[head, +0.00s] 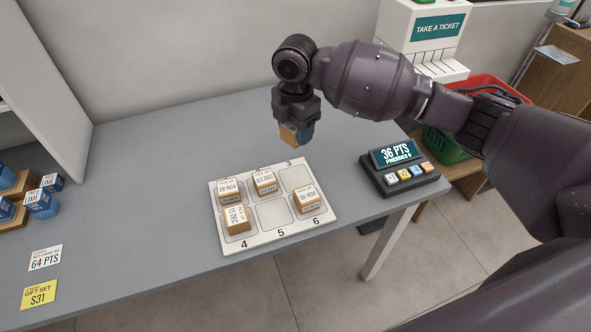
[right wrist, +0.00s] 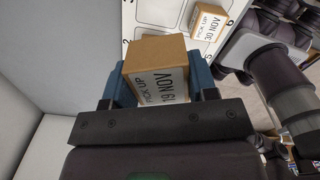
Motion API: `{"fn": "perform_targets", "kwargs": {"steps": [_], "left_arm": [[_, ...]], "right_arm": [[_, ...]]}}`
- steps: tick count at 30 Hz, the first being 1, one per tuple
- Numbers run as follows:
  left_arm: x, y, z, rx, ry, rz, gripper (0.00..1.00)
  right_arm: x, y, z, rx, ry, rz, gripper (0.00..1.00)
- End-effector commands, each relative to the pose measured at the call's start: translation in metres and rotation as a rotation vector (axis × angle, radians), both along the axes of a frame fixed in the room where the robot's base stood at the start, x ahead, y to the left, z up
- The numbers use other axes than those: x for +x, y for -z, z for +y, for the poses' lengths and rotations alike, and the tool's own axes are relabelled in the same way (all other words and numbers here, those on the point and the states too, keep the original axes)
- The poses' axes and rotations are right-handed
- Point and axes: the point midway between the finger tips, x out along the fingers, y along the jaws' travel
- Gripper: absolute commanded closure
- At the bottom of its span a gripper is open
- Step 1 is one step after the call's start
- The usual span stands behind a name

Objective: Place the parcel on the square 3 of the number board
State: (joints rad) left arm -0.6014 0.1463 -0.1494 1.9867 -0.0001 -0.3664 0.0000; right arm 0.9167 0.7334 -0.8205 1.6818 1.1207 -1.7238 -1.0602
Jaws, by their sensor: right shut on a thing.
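The number board (head: 274,214) is a white plate with two rows of squares on the grey counter. Parcels stand on squares 1 (head: 229,188), 2 (head: 264,182), 4 (head: 236,221) and 6 (head: 307,200). Square 3 (head: 295,177), at the far right, is bare, and so is square 5. My right gripper (head: 295,131) is shut on a small brown parcel (head: 288,137), held above the counter just behind square 3. In the right wrist view this parcel (right wrist: 157,54) sits between the blue fingers, its label reading 19 NOV. My left gripper is out of view.
A keypad with a display (head: 402,168) reading 36 PTS stands right of the board, near the counter's edge. A white ticket machine (head: 403,22) and a red basket (head: 490,92) are behind it. Blue boxes (head: 40,202) stand at far left. The counter between is clear.

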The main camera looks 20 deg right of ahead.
Motion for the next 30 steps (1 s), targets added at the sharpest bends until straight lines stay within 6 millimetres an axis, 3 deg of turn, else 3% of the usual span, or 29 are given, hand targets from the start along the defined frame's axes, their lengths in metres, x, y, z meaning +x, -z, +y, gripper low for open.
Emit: {"fn": "perform_targets", "kwargs": {"steps": [3,9,20,30], "left_arm": [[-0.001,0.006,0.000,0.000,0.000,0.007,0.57],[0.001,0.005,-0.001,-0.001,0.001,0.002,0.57],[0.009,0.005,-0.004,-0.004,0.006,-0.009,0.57],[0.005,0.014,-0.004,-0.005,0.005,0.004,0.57]], "right_arm": [[0.000,0.030,-0.001,-0.001,0.001,0.005,0.72],[0.000,0.067,0.000,0.001,0.002,0.004,0.72],[0.000,0.092,0.000,0.000,0.001,0.001,0.72],[0.000,0.139,0.000,0.000,0.001,0.001,0.72]]}}
